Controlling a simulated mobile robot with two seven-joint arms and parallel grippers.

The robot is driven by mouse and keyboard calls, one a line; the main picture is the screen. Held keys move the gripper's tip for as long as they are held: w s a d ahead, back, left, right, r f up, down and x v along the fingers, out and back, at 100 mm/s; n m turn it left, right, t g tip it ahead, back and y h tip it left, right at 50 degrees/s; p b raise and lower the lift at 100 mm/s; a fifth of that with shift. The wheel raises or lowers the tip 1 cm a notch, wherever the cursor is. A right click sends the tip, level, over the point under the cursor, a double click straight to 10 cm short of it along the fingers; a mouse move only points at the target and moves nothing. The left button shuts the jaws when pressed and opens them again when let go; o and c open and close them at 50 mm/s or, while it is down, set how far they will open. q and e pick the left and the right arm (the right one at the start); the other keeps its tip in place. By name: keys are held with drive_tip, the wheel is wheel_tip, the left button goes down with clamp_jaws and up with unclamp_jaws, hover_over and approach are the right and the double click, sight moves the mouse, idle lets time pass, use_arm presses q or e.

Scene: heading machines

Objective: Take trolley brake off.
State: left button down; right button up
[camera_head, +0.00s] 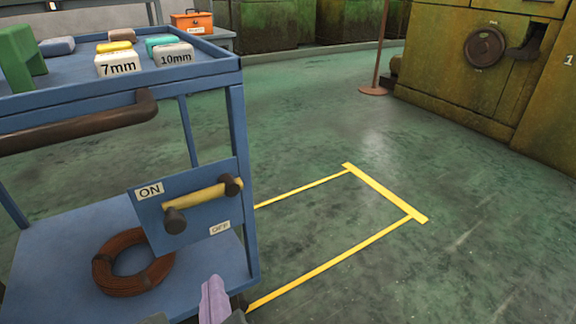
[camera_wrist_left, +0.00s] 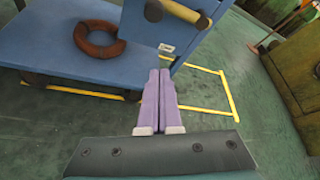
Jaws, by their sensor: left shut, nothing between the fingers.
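The blue trolley (camera_head: 237,120) stands at the left of the head view, with a brown push handle (camera_head: 80,122). On its side is a brake plate (camera_head: 150,212) marked ON at the upper left and OFF at the lower right. A yellow brake lever (camera_head: 203,195) with dark knobs at both ends lies across the plate, tilted up to the right. It also shows at the top of the left wrist view (camera_wrist_left: 180,10). My left gripper (camera_wrist_left: 160,75) has purple fingers pressed together, empty, below and apart from the plate. Its fingertip shows in the head view (camera_head: 214,298). My right gripper is not in view.
A coil of brown cable (camera_head: 133,265) lies on the trolley's lower shelf. Labelled blocks (camera_head: 118,64) sit on its top. Yellow floor lines (camera_head: 385,192) mark a clear area to the right. A green-yellow machine (camera_head: 480,70) stands at the back right.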

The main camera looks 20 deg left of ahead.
use_arm(q)
drive_tip(key=b+x, duration=0.5)
drive_tip(key=x, duration=0.5)
drive_tip(key=r, duration=0.1)
drive_tip(key=a+r+p, duration=0.1)
drive_tip(key=s+a+r, duration=0.1)
drive_tip(key=shift+r, duration=0.35)
